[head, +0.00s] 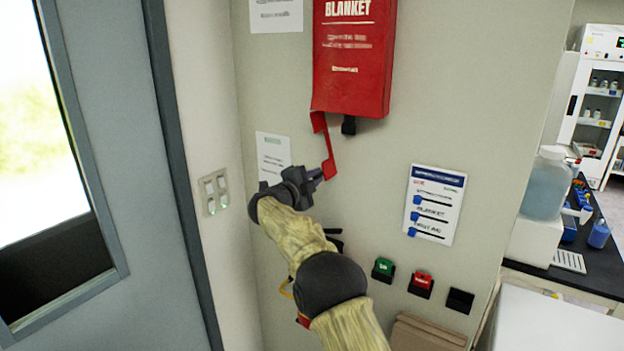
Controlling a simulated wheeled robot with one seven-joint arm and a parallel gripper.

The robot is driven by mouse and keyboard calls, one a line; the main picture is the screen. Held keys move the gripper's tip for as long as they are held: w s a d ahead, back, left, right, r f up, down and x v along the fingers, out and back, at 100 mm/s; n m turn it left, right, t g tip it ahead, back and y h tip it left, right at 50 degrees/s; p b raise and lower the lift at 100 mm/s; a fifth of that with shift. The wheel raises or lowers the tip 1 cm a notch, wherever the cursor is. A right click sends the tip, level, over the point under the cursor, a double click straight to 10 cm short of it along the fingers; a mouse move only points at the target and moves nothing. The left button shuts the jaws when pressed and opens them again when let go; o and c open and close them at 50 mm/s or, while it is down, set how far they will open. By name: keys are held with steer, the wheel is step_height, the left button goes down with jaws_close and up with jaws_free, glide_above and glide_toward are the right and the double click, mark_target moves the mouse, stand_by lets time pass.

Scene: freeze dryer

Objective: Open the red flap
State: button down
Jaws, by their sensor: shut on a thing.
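A red box labelled "BLANKET" (350,55) is fixed on the wall at the upper middle. The red flap (326,150) hangs from the bottom left of the box and reaches down toward my gripper. My gripper (322,174) is shut on the flap's lower end, below the box. The fingertips are small in this view and partly merge with the flap.
A posted sheet (272,157) is on the wall behind my gripper. Light switches (214,190) and a grey door (115,130) are at the left. Green (383,268) and red (421,281) buttons and a blue-topped notice (435,205) are at the right. A bench with a jug (546,185) is farther right.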

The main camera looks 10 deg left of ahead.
steer(key=shift+f, duration=0.1)
steer(key=c, duration=1.4)
jaws_free()
steer(key=shift+s+a+b, duration=0.3)
steer(key=shift+s+b, duration=0.05)
steer(key=shift+s, duration=0.1)
steer(key=b+v, duration=0.6)
steer(key=v, duration=1)
steer(key=shift+s, duration=0.25)
